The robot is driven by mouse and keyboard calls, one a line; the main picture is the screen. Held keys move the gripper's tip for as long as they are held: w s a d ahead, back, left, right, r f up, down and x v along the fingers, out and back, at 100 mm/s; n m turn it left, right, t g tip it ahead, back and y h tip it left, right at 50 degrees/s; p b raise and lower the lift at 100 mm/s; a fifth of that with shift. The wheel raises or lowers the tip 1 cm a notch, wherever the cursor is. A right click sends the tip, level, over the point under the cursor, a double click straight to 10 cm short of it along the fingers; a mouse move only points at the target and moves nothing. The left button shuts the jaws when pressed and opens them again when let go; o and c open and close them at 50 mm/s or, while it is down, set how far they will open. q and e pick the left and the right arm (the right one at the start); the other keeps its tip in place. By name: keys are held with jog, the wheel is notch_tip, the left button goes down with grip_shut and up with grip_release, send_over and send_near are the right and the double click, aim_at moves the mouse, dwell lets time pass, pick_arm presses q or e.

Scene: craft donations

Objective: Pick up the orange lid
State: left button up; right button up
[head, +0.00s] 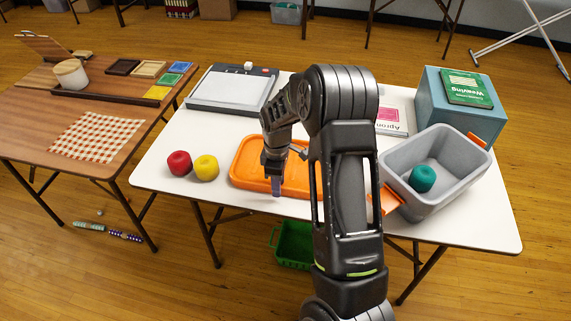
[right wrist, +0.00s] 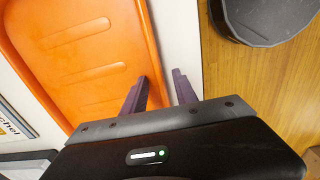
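The orange lid (head: 248,172) lies on the white table, partly hidden behind my right arm. In the right wrist view the lid (right wrist: 85,60) fills the upper left, with its raised rim near the fingers. My right gripper (head: 277,188) points down at the lid's front edge. In the right wrist view my right gripper (right wrist: 160,88) has its fingers apart, one over the lid and one just outside its rim, with the rim between them. I cannot tell whether either finger touches it. My left gripper is not in view.
A grey bin (head: 447,203) with orange handles holds a teal yarn ball (head: 422,179) right of my arm. A red ball (head: 179,163) and a yellow ball (head: 206,168) sit left of the lid. A blue box (head: 452,117) carries a green book (head: 466,88).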

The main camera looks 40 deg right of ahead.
jog(key=shift+c, duration=0.5)
grip_shut()
dwell(1.0)
